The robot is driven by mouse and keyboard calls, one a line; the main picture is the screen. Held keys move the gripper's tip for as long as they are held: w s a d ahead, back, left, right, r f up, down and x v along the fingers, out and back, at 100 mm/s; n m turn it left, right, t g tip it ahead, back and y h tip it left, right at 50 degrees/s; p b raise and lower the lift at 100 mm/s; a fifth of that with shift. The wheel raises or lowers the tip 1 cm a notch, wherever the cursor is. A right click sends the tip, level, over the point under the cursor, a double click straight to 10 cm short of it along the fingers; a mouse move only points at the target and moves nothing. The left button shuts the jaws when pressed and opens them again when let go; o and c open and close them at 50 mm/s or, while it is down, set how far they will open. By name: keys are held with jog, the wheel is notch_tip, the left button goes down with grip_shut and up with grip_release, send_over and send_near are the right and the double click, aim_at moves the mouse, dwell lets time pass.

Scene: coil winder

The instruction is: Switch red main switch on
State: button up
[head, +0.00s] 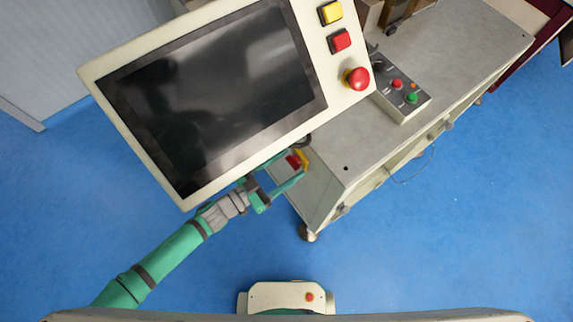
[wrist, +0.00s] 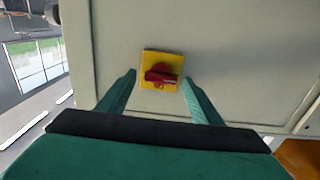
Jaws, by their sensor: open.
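The red main switch (wrist: 162,76) is a red rotary knob on a yellow square plate (wrist: 148,57), fixed to the pale side panel of the machine. In the wrist view it lies just beyond and between my fingertips. My gripper (wrist: 157,82) is open, one finger on each side of the knob, and no contact shows. In the head view the red switch (head: 293,161) shows between the fingers of my gripper (head: 290,173), at the cabinet's end. The screen panel hides part of this area. The knob's on or off mark cannot be read.
A small control box (head: 403,90) sits on the machine top (head: 350,130). Blue floor (head: 420,240) is clear at the right.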

jog(key=shift+c, duration=0.6)
jog(key=c, duration=0.9)
jog(key=shift+c, duration=0.2)
jog(key=shift+d+m, duration=0.1)
jog(key=shift+m, duration=0.3)
jog(key=shift+s+d+f+m, duration=0.1)
jog(key=shift+f+m, duration=0.05)
jog(key=shift+m, duration=4.05)
jog(key=shift+s+f+m, duration=0.1)
jog(key=shift+m, duration=4.1)
